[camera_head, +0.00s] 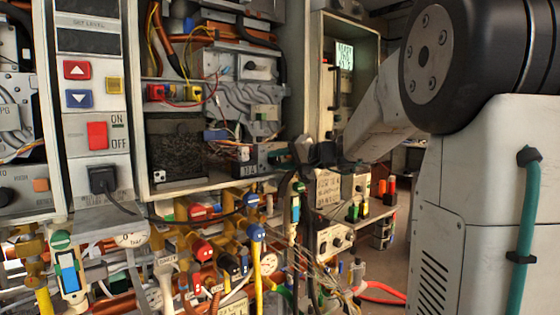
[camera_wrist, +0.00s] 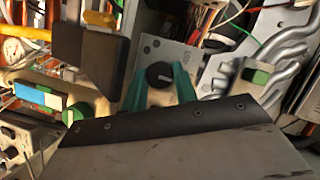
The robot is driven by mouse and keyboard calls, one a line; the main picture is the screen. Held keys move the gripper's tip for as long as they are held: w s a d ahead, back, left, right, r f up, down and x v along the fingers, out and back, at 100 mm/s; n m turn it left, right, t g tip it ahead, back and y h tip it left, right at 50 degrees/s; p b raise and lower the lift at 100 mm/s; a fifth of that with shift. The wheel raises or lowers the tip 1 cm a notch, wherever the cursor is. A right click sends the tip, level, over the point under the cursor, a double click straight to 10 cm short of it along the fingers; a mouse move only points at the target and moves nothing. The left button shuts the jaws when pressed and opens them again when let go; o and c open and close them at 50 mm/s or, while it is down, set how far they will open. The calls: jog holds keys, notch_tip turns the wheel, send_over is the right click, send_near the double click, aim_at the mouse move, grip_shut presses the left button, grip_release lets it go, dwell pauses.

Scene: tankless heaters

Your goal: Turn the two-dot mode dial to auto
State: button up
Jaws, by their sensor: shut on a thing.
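A round black dial (camera_wrist: 159,74) with a pale pointer mark sits on a small grey metal plate (camera_wrist: 172,50) in the wrist view. My gripper (camera_wrist: 160,82) has its two teal fingers on either side of the dial and is shut on it. In the head view my gripper (camera_head: 281,157) reaches the lower right of the open middle heater cabinet.
Above the gripped area is another black knob (camera_head: 250,66) on a grey plate. Pipes and valves with red (camera_head: 201,250) and blue handles crowd the space below. A switch panel with a red rocker (camera_head: 97,135) stands at the left. A shelf (camera_head: 385,215) with small items lies to the right.

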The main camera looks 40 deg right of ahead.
jog(key=shift+f, duration=0.1)
jog(key=o, duration=1)
